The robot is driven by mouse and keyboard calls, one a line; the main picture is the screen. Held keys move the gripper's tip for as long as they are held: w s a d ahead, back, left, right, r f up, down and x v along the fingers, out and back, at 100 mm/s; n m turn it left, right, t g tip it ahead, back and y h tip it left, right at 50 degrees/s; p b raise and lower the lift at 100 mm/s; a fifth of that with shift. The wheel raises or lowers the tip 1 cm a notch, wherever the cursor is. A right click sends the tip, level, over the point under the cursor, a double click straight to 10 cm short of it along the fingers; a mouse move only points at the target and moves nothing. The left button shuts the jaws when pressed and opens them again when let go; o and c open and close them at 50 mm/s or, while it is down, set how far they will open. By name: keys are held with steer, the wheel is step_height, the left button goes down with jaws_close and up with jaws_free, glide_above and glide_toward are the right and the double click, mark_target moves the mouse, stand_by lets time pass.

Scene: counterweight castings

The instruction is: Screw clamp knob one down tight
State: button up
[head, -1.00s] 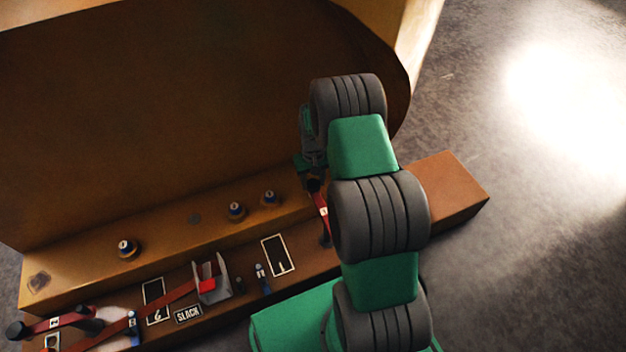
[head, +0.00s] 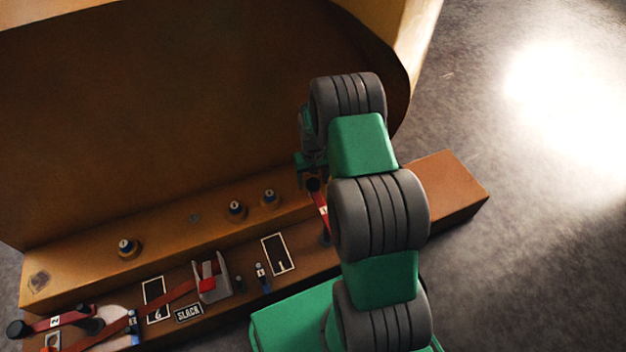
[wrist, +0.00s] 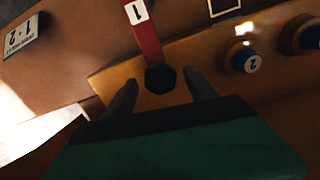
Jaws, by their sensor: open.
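Clamp knob one is a black faceted knob (wrist: 160,79) at the end of a red bar labelled 1 (wrist: 142,30) in the wrist view. It also shows in the head view (head: 314,185), with the red bar (head: 321,206) running down from it, partly behind my arm. My gripper (wrist: 160,77) is open, with one dark finger on each side of the knob and visible gaps between. In the head view my gripper (head: 306,165) is mostly hidden by my wrist, just above the knob. I cannot tell how tightly the knob is seated.
A second red bar labelled 2 (head: 55,322) with black knobs lies at lower left. A grey bracket (head: 212,280) and SLACK label (head: 189,312) sit on the lower step. A tall brown casting wall (head: 180,110) rises behind.

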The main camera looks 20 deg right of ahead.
mark_target(313, 183)
step_height(313, 183, up, 8)
steer(key=p, duration=0.2)
steer(key=shift+f+p, duration=0.1)
steer(key=shift+p, duration=0.25)
